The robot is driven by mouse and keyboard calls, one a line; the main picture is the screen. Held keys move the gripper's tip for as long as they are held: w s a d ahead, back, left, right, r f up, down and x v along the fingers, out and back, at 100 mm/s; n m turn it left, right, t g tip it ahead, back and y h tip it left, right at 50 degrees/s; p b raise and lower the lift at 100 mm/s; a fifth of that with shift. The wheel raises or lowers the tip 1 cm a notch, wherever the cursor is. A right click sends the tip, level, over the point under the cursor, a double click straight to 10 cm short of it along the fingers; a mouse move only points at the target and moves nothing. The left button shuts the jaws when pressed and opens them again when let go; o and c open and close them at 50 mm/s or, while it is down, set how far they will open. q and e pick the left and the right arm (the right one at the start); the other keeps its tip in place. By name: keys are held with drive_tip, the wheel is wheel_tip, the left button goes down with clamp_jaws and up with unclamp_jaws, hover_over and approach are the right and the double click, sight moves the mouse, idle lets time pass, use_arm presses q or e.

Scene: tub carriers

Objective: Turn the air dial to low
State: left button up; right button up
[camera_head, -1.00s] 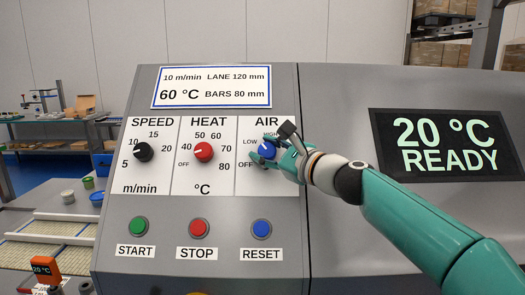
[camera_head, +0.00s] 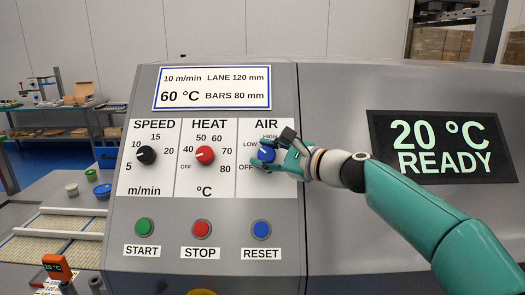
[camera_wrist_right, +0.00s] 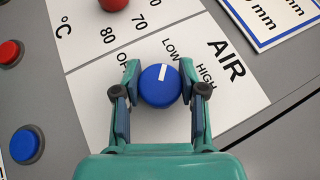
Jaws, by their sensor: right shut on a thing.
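The blue air dial (camera_head: 266,154) is on the right column of the control panel, under the AIR heading. My right gripper (camera_head: 275,152) is shut on it, with a finger on each side. In the right wrist view the dial (camera_wrist_right: 160,87) sits between the fingertips (camera_wrist_right: 161,88), and its white mark points at about the LOW label (camera_wrist_right: 170,48). The OFF label (camera_wrist_right: 123,58) is to the left and the HIGH label (camera_wrist_right: 205,76) to the right there. My left gripper is not in view.
The red heat dial (camera_head: 205,156) and black speed dial (camera_head: 147,156) are to the left. The green start (camera_head: 144,228), red stop (camera_head: 202,229) and blue reset (camera_head: 261,229) buttons lie below. The display (camera_head: 440,147) reads 20 °C READY.

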drive_tip(key=o, duration=1.2)
drive_tip(key=shift+c, duration=0.2)
drive_tip(key=shift+s, duration=0.1)
drive_tip(key=shift+s+d, duration=0.15)
drive_tip(key=shift+d, duration=0.1)
drive_tip(key=v, duration=1.1)
drive_tip(key=shift+d+f, duration=0.1)
drive_tip(key=shift+d, duration=0.05)
